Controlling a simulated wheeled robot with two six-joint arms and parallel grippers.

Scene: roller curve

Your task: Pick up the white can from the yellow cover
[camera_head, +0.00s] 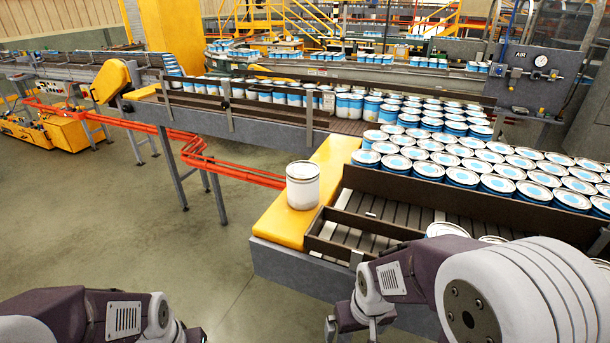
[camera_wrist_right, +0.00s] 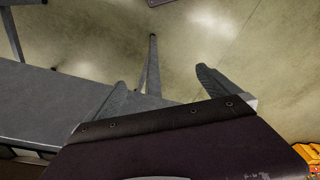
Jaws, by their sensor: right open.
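The white can (camera_head: 302,186) stands upright on the yellow cover (camera_head: 278,221) at the near end of the conveyor, in the middle of the head view. My right gripper (camera_head: 352,331) is low in the head view, below and to the right of the can and well apart from it. Its fingers also show in the right wrist view (camera_wrist_right: 165,88), spread apart with nothing between them. The can is not in the right wrist view. Of my left gripper only a dark part shows at the bottom edge of the head view; its fingers are hidden.
Many blue-and-white cans (camera_head: 480,167) crowd the conveyor right of the yellow cover. A dark guide rail (camera_head: 440,196) separates them from the near rollers. An orange rail (camera_head: 215,165) runs to the left. The floor (camera_head: 120,220) at left is clear.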

